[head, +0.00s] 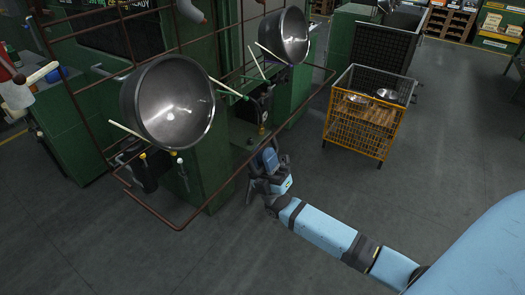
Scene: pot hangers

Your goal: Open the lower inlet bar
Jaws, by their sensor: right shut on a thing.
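The lower inlet bar (219,189) is a thin brown-red bar framing the front of the green machine. It sticks out over the floor, below two hanging pots, and runs from the lower left corner up to the right. My right gripper (266,160) comes in from the lower right and is shut on this bar, about midway along its long front run. The fingers hide the bar where they meet it. My left gripper is not in view.
Two dark metal pots, a near one (168,102) and a far one (283,36), hang above the bar beside pale rods. A yellow mesh cart (361,132) holding metal pieces stands to the right. Grey floor (440,170) is clear between cart and my arm.

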